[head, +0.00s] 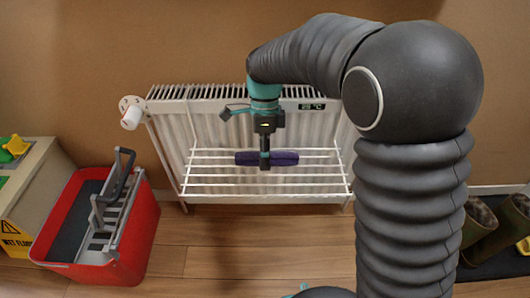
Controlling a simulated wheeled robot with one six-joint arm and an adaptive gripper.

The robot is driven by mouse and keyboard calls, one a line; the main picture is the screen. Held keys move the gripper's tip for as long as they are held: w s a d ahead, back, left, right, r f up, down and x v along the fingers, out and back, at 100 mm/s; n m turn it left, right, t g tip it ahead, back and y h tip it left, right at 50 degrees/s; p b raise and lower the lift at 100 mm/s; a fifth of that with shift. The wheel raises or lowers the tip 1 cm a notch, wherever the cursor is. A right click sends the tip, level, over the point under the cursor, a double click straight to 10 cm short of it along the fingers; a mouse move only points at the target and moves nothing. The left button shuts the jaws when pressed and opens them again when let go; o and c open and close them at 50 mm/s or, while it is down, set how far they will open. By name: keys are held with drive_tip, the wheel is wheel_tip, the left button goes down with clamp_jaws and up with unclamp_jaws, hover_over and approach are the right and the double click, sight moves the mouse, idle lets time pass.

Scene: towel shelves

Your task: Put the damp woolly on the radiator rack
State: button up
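The woolly (285,158) is a dark purple, rolled or folded strip lying crosswise in the head view. It is over the middle of the white wire radiator rack (205,187), at the front of the radiator. My gripper (265,160) points down from above and is seen edge-on. It is shut on the middle of the woolly, and its near finger covers part of it. I cannot tell whether the woolly touches the rack bars. The bars to its left, right and front are bare.
A white radiator (170,130) stands against the tan wall, with a valve knob (131,116) at its left. A red mop bucket (135,240) and a pale box (30,190) are at left. Boots (480,222) stand at right. The wooden floor in front is clear.

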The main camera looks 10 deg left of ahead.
drive_tip(key=shift+o, duration=1.3)
drive_tip(key=shift+r, duration=0.1)
drive_tip(key=p+v, duration=0.2)
drive_tip(key=v, duration=1)
drive_tip(key=shift+r, duration=0.1)
